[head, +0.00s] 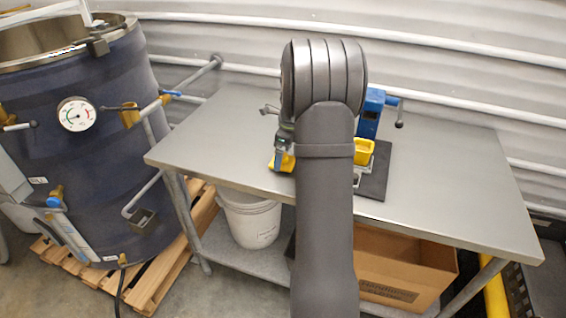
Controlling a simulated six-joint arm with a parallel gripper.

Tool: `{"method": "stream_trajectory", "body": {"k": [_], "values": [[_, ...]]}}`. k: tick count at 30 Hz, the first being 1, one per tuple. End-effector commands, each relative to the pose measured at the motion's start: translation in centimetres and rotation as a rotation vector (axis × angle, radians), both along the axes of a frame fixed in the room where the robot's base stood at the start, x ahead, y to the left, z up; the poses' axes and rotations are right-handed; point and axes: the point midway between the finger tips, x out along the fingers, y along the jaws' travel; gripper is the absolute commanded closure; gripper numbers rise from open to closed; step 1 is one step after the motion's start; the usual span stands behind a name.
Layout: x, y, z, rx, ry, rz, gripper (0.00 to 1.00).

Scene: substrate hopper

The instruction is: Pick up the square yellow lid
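A small yellow piece (281,161) shows at the left side of my arm, low over or on the table; I cannot tell whether it is the square lid. A dark part with a green band just above it looks like my gripper (285,141). My arm covers most of it, its fingers cannot be made out, and I cannot tell whether it touches the yellow piece. To the right of my arm, a square yellow open-looking piece (364,148) sits at the front of a blue device (370,116), partly hidden by my arm.
The blue device stands by a black mat (376,178) on the metal table (450,180). The table is clear at left and right. A large dark drum (70,170) with a gauge stands at left on a pallet. A white bucket (250,218) and cardboard box (405,262) are below.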

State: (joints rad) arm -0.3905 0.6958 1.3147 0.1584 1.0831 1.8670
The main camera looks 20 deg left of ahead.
Motion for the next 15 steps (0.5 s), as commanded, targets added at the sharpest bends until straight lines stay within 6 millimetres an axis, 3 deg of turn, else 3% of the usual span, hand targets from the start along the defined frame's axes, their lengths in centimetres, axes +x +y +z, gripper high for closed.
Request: {"method": "stream_trajectory", "body": {"k": [4,12,15], "values": [[0.0,0.3,-1.7,0.0,0.0,0.0,0.04],[0.0,0.3,-1.9,0.0,-0.002,0.0,0.04],[0.0,0.3,-1.9,0.0,-0.002,0.0,0.23]]}}
